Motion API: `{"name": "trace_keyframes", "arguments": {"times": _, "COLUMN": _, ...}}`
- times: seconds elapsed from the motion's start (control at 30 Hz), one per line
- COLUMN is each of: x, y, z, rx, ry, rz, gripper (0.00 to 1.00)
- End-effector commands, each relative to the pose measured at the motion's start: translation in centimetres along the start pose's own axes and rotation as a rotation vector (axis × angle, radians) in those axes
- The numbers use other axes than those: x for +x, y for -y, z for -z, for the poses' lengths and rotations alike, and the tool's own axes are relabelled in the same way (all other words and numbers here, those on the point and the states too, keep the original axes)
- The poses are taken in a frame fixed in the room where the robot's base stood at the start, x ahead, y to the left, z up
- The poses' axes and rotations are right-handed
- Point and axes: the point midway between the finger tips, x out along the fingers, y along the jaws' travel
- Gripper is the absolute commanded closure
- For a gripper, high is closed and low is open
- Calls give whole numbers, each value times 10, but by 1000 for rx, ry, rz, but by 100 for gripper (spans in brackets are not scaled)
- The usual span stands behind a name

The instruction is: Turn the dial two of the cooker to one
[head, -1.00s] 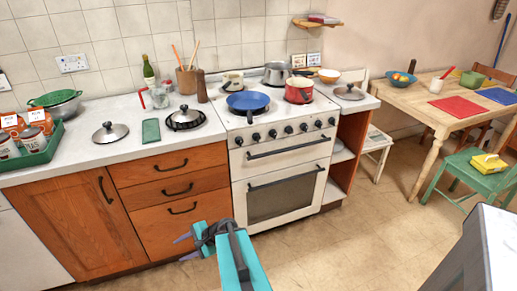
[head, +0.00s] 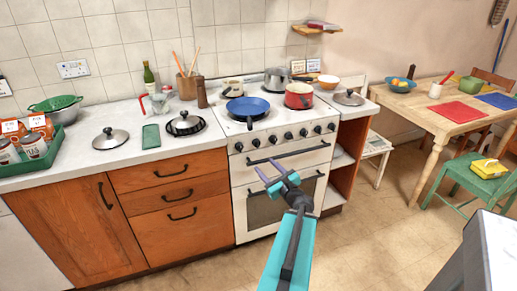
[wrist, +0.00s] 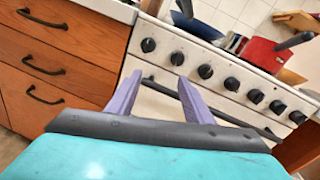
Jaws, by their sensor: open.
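The white cooker (head: 282,175) has a row of several black dials along its front panel. The second dial from the left (head: 255,142) is also in the wrist view (wrist: 177,58); its setting is too small to read. In the head view my gripper (head: 268,168) is in front of the cooker, below the left part of the dial row, near the upper door handle. In the wrist view its two purple fingers (wrist: 160,76) are apart with nothing between them, pointing up at the first dials. It looks apart from the dials.
A blue pan (head: 248,106) with its handle toward the front and a red pot (head: 299,96) stand on the hob. A long door handle (head: 288,151) runs under the dials. Wooden drawers (head: 168,188) are at left.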

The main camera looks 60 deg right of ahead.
Motion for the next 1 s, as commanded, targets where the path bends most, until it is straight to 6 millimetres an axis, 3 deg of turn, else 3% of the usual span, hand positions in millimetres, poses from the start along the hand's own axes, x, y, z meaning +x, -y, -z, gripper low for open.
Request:
{"name": "trace_keyframes", "arguments": {"times": 0.1, "x": -9, "y": 25, "z": -6, "rx": 37, "ry": 17, "rz": 53, "gripper": 53}}
{"name": "trace_keyframes", "arguments": {"times": 0.2, "x": -12, "y": 32, "z": -8, "rx": 51, "ry": 23, "rz": 69, "gripper": 53}}
{"name": "trace_keyframes", "arguments": {"times": 0.67, "x": -9, "y": 32, "z": -7, "rx": 51, "ry": 24, "rz": 68, "gripper": 53}}
{"name": "trace_keyframes", "arguments": {"times": 1.0, "x": 20, "y": 33, "z": -6, "rx": 50, "ry": 25, "rz": 66, "gripper": 53}}
